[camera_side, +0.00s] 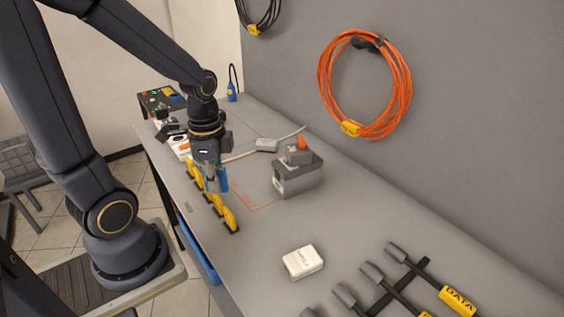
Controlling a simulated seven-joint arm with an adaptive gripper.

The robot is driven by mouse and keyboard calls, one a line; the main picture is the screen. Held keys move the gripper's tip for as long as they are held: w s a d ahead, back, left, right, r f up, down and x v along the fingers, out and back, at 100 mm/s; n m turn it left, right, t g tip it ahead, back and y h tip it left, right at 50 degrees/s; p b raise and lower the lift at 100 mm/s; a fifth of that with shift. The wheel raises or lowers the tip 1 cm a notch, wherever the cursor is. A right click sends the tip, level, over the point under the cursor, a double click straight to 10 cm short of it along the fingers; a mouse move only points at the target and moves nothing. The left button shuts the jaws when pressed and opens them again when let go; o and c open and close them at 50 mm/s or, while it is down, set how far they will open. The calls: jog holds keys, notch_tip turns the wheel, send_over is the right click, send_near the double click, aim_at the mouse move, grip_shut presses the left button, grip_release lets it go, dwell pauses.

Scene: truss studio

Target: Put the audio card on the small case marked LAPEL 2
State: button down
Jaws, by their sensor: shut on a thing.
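My gripper (214,184) is low over the left part of the bench, pointing down and shut on a small blue piece (223,180). This piece appears to be the audio card; the fingers hide part of it. It is beside a row of yellow upright pieces (231,218). A small white case (303,262) with dark lettering lies flat on the bench, toward the camera and to the right of my gripper. Its lettering is too small to read surely. Another white case with orange (180,146) is partly visible behind my gripper.
A grey metal box (298,178) with an orange-topped part stands right of my gripper. A grey adapter (266,145) with a cable lies behind. A dark rack with yellow-tagged plugs (457,300) is at front right. The bench between the grey box and white case is clear.

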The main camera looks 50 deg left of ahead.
jog(key=s+d+r+m, duration=0.1)
jog(key=s+d+m, duration=0.1)
jog(key=d+m, duration=0.4)
jog(key=s+d+r+m, duration=0.15)
jog(key=d+m, duration=0.25)
jog(key=d, duration=0.4)
send_over(303, 259)
jog(key=f, duration=0.9)
jog(key=shift+s+a+f, duration=0.15)
jog(key=shift+s+f, duration=0.15)
jog(key=shift+w+f, duration=0.15)
jog(key=shift+f, duration=0.8)
jog(key=shift+w+f, duration=0.15)
jog(key=shift+f, duration=0.8)
jog(key=shift+f, duration=0.1)
jog(key=c, duration=1.1)
grip_release()
jog(key=shift+c, duration=0.2)
